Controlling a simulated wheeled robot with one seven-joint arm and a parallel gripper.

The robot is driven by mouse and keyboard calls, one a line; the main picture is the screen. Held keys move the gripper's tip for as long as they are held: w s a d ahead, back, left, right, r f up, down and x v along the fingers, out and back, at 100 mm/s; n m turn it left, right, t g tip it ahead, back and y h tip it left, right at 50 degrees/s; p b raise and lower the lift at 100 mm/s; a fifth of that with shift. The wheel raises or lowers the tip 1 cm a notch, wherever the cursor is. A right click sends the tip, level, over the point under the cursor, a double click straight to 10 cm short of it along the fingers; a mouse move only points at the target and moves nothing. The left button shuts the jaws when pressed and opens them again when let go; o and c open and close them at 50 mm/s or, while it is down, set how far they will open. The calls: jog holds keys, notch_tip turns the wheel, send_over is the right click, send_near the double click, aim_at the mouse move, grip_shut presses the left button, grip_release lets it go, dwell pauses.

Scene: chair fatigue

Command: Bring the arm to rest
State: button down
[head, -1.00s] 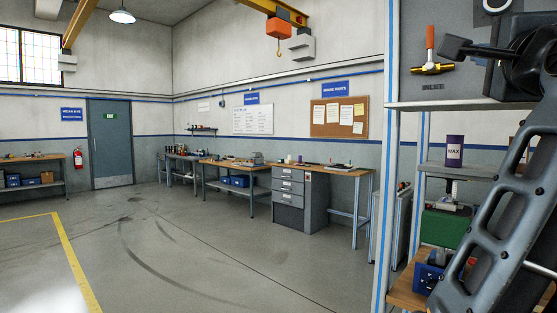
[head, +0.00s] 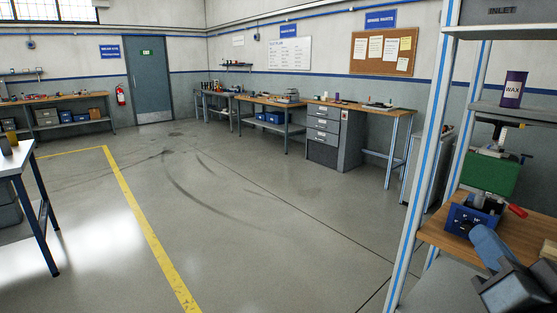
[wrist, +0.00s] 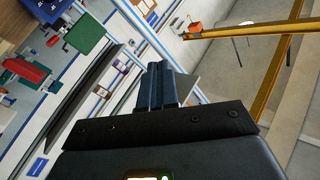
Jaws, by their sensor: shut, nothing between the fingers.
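My gripper (wrist: 159,72) shows in the wrist view, its two dark blue-grey fingers pressed together with nothing between them. It is in free space, and its fingers appear clear of the shelves and benches behind. The wrist view is strongly tilted. In the head view, what looks like part of my arm is at the bottom right corner, low in front of the shelf unit. My gripper cannot be made out there.
A white-topped table (head: 14,158) is at the left edge. The floor (head: 240,230) between is clear.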

jog(key=s+a+f+n+g+y, duration=0.1)
jog(key=s+a+f+n, duration=0.15)
jog(key=s+f, duration=0.5)
jog(key=s+a+f+n+g, duration=0.1)
jog(key=s+f, duration=0.2)
jog(key=s, duration=0.5)
jog(key=s+a+f+n+g+y, duration=0.1)
jog(key=s+a+f+n, duration=0.1)
jog(key=s, duration=0.7)
jog(key=s+a+f+n+g+y, duration=0.1)
jog(key=s+f, duration=0.3)
jog(key=s, duration=0.5)
jog(key=shift+a+f+n, duration=0.15)
jog(key=shift+a+n, duration=0.3)
jog(key=shift+a, duration=0.2)
